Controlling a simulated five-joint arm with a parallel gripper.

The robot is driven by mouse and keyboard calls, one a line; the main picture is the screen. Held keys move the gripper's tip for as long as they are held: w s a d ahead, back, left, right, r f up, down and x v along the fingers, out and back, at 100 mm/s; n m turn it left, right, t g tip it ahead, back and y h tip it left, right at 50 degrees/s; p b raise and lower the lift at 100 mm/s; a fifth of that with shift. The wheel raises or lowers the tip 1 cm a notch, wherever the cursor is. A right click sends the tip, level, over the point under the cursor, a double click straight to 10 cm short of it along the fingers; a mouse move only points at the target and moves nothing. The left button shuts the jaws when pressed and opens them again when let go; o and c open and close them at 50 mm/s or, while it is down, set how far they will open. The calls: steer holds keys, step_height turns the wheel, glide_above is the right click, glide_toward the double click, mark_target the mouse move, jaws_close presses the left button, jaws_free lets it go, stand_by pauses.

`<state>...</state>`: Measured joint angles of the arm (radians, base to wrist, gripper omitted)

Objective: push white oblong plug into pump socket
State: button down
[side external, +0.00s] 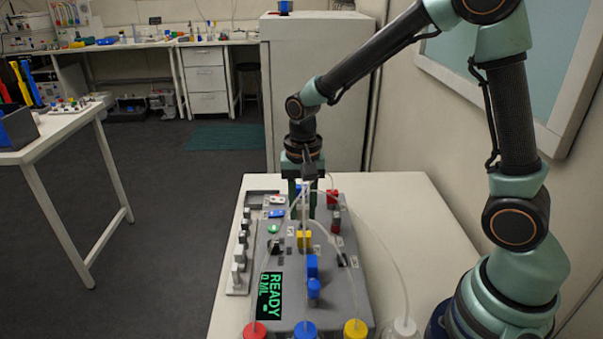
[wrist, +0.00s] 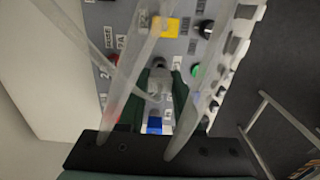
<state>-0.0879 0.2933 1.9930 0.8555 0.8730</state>
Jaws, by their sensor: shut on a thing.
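My gripper (side external: 302,205) points straight down over the far half of the grey pump panel (side external: 335,275). In the wrist view its dark green fingers (wrist: 160,100) are closed on the two sides of a pale plug (wrist: 157,84), which I take to be the white oblong plug. A translucent tube runs from the plug. In the side view the fingers mostly hide the plug. A dark spot shows at the plug's far end in the wrist view. I cannot tell whether the plug's tip is inside a socket or above it.
A yellow block (side external: 304,239), blue blocks (side external: 312,267) and red blocks (side external: 332,197) stand on the panel. A green button (side external: 273,229) is at left. Red (side external: 255,331), blue (side external: 305,331) and yellow (side external: 355,329) caps line the front. Loose tubes arc over the panel.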

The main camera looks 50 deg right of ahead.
mark_target(305, 207)
steer(key=shift+f, duration=1)
stand_by(1.1)
steer(key=c, duration=0.5)
jaws_free()
step_height(305, 207, up, 12)
steer(key=shift+r, duration=0.1)
steer(key=s+d+r+n+t, duration=0.1)
steer(key=s+n+t, duration=0.1)
steer(key=s+n, duration=0.1)
steer(key=s+d+r+n+t, duration=0.1)
steer(key=s+n, duration=0.2)
steer(key=s+d+r+n+t, duration=0.1)
steer(key=s+n+t, duration=0.1)
steer(key=s+n, duration=0.1)
steer(key=shift+s+d+r+t, duration=0.15)
steer(key=shift+s+r+t, duration=0.15)
steer(key=shift+r, duration=0.1)
